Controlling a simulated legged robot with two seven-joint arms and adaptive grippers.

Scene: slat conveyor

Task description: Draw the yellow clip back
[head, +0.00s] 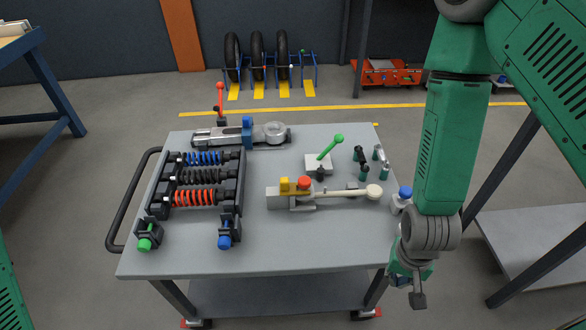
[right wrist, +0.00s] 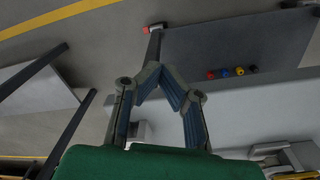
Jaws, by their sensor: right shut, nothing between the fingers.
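A lever with a pale round knob (head: 374,191) reaches right from the fixture. My right gripper (head: 417,292) hangs beyond the cart's right edge, well apart from the clip. In the right wrist view its fingertips (right wrist: 152,76) come together, shut with nothing between them. My left gripper is in neither view.
Coil springs in a black rack (head: 240,190) stand left, a grey clamp tool (head: 215,137) behind. A green-knobbed lever (head: 331,146) and several small posts stand right. A grey side bench (head: 535,237) is at far right.

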